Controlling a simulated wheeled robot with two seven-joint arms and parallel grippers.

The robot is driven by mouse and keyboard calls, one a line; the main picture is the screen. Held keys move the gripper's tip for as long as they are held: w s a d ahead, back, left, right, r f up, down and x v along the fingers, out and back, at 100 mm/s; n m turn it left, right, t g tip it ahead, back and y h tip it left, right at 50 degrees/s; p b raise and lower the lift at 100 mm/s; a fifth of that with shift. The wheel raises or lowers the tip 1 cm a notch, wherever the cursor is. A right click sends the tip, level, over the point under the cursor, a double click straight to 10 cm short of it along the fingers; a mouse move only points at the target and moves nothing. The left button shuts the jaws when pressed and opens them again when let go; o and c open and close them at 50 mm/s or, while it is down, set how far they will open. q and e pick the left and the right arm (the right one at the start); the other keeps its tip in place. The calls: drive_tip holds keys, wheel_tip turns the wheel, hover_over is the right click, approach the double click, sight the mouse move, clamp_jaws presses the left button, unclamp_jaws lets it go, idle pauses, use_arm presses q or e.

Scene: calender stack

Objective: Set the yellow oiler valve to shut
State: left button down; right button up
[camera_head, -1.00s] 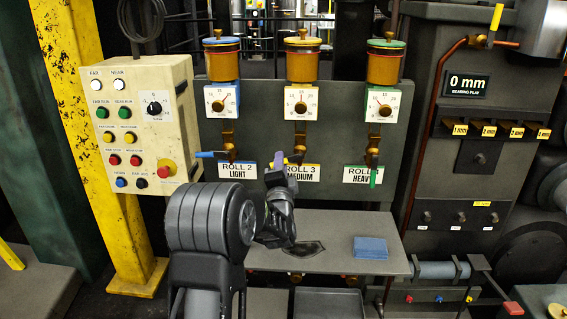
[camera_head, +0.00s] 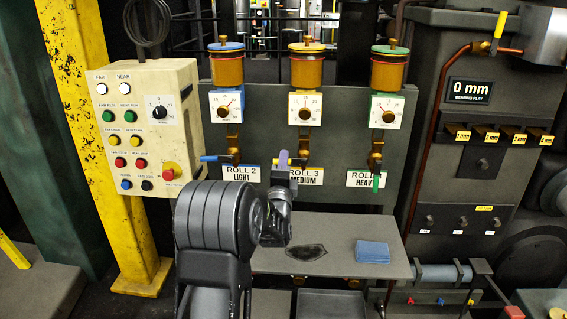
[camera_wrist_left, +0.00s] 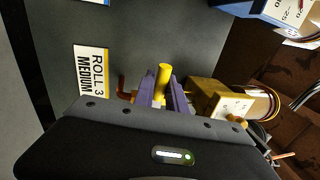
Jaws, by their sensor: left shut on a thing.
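The yellow oiler (camera_head: 306,66) is the middle one of three, with a dial (camera_head: 305,107) below it and the label "ROLL 3 MEDIUM" (camera_head: 309,178). My left gripper (camera_head: 284,160) is in front of its valve, just left of the brass valve body (camera_head: 303,148). In the left wrist view the purple fingers (camera_wrist_left: 162,92) are shut on the yellow valve handle (camera_wrist_left: 164,76), whose end shows between them. In the head view the handle is mostly hidden by the gripper, so its exact angle is hard to tell there. My right gripper is not in view.
The green oiler's lever (camera_head: 376,184) hangs down. A grey shelf (camera_head: 340,240) below carries a blue block (camera_head: 372,252). A control box (camera_head: 147,125) stands at left.

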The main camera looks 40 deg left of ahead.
use_arm(q)
drive_tip(key=c, duration=1.4)
unclamp_jaws()
drive_tip(key=shift+r, duration=0.15)
drive_tip(key=shift+s, duration=0.1)
drive_tip(key=v, duration=0.7)
drive_tip(key=shift+s+d, duration=0.2)
drive_tip(key=shift+d, duration=0.05)
